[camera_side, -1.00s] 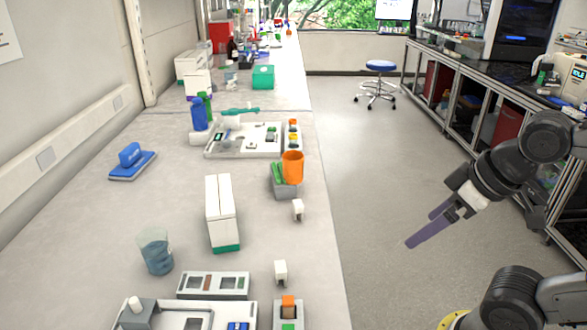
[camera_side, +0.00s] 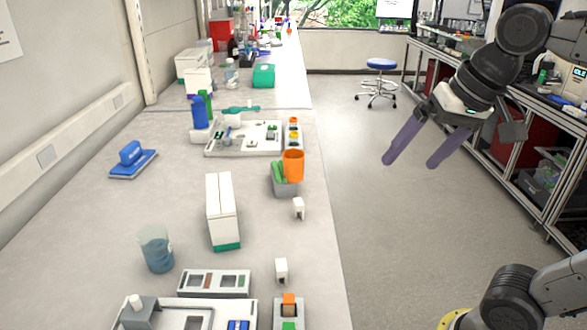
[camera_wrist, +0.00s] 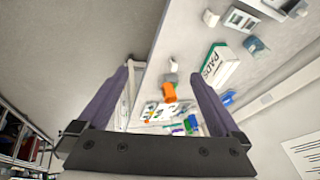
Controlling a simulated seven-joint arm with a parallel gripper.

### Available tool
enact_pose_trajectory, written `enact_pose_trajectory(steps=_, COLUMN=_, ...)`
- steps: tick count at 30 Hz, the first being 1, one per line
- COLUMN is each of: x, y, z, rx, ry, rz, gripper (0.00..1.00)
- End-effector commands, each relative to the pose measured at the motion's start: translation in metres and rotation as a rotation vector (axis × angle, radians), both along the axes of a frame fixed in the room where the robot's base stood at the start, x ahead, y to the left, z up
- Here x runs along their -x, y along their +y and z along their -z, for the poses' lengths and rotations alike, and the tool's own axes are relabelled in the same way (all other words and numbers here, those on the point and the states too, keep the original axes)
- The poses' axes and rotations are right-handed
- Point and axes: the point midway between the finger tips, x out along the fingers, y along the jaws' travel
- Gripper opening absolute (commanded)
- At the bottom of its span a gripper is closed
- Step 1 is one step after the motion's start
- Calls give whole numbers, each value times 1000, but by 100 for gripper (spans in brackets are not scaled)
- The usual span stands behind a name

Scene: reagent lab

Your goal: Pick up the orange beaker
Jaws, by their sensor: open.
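The orange beaker (camera_side: 293,166) stands upright near the bench's right edge in the side view, at or on a small grey holder (camera_side: 285,186) with a green item beside it. It also shows in the wrist view (camera_wrist: 169,92), between my fingers and beyond them. My gripper (camera_side: 410,164) is open and empty, with its two purple fingers spread. It hangs in the air right of the bench, over the floor, apart from the beaker. The wrist view shows both fingers (camera_wrist: 160,78) with nothing held. Whether the beaker sits inside the holder or behind it, I cannot tell.
A white box (camera_side: 222,210) and a glass beaker with blue liquid (camera_side: 156,252) stand on the bench (camera_side: 90,225). A white tray (camera_side: 243,140) lies behind the orange beaker. A small white piece (camera_side: 299,208) sits in front of it. Open floor lies right of the bench.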

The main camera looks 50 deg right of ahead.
Motion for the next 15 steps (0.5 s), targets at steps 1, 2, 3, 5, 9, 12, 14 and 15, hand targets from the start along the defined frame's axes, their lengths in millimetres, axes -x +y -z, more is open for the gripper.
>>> enact_pose_trajectory(steps=1, x=-17, y=-1, z=-14, rx=-22, ry=13, rz=52, gripper=100)
enact_pose_trajectory(steps=2, x=-26, y=-2, z=-21, rx=-35, ry=22, rz=85, gripper=100)
enact_pose_trajectory(steps=3, x=-39, y=-4, z=-30, rx=-53, ry=34, rz=129, gripper=100)
enact_pose_trajectory(steps=5, x=-59, y=-6, z=-42, rx=-77, ry=51, rz=193, gripper=100)
enact_pose_trajectory(steps=9, x=-107, y=-12, z=-59, rx=-125, ry=93, rz=332, gripper=100)
enact_pose_trajectory(steps=12, x=-142, y=-18, z=-63, rx=-151, ry=125, rz=420, gripper=100)
enact_pose_trajectory(steps=14, x=-163, y=-22, z=-63, rx=-166, ry=144, rz=471, gripper=100)
enact_pose_trajectory(steps=15, x=-177, y=-24, z=-61, rx=-173, ry=156, rz=503, gripper=100)
